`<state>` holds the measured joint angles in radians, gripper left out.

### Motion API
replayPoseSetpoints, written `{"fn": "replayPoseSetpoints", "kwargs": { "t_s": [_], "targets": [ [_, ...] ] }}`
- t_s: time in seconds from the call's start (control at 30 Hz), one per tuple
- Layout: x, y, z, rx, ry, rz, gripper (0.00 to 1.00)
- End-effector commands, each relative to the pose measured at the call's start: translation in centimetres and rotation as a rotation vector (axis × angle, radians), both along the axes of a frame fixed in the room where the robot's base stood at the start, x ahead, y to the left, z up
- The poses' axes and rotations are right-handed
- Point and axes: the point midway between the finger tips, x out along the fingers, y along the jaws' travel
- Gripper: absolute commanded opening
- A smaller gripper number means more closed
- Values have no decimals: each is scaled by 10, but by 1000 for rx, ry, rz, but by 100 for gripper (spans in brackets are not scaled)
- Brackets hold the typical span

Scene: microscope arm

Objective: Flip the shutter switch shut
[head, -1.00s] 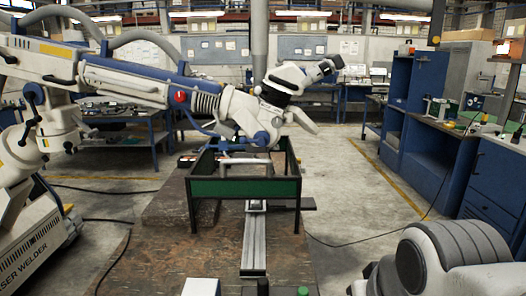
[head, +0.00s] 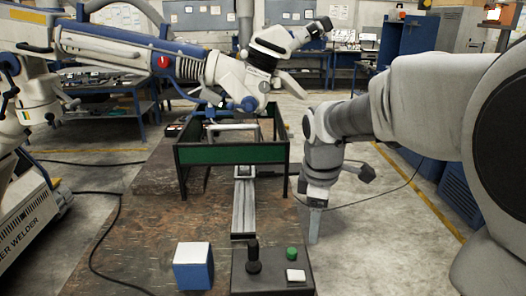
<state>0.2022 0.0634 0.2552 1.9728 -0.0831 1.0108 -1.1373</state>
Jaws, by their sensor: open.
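A dark control box (head: 262,280) stands at the front of the table, low in the head view. It carries a black upright lever (head: 254,258), a green button (head: 292,254) and a white rocker-like piece (head: 295,275). I cannot tell for certain which of these is the shutter switch. My gripper (head: 315,238) points down to the right of the table, behind and right of the control box and apart from it. It is open and holds nothing that I can see; its fingers overlap in this view.
A white and blue block (head: 193,266) stands left of the control box. A green-walled frame (head: 232,153) stands over a metal rail (head: 244,208). The microscope arm (head: 125,52) of the laser welder reaches over the frame from the left. Bare table (head: 150,235) lies left of the rail.

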Motion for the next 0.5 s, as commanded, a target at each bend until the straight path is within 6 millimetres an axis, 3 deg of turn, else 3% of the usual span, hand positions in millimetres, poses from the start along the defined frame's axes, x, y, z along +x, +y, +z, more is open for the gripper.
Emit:
{"fn": "replayPoseSetpoints", "kwargs": {
  "t_s": [0.2,0.5],
  "targets": [
    [35,1,-34,21,86,253,70],
    [44,1,-55,33,111,344,70]
  ]
}}
